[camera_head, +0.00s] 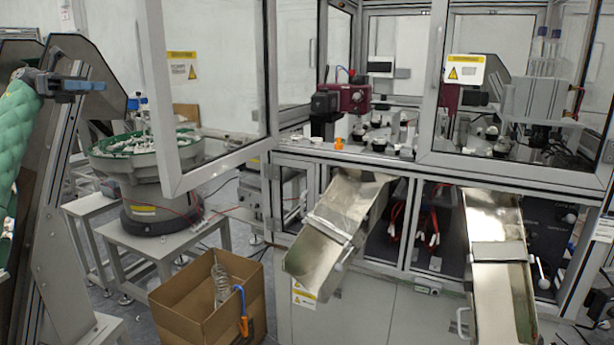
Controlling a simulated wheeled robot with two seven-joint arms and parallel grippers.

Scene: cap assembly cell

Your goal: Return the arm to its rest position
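My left arm, in a green padded sleeve, comes in at the left edge of the head view. Its dark gripper (98,86) points right, in front of a grey slanted metal frame (62,215). The fingers look close together from this side, but I cannot tell whether they are open or shut. I see nothing held in them. My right arm and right gripper are not in view.
A glass-walled assembly machine (350,165) fills the centre and right, its framed door (160,90) swung out. Two metal chutes (335,230) (498,265) slope from its front. A cardboard box (180,308) stands on the floor. A bowl feeder (125,155) stands behind.

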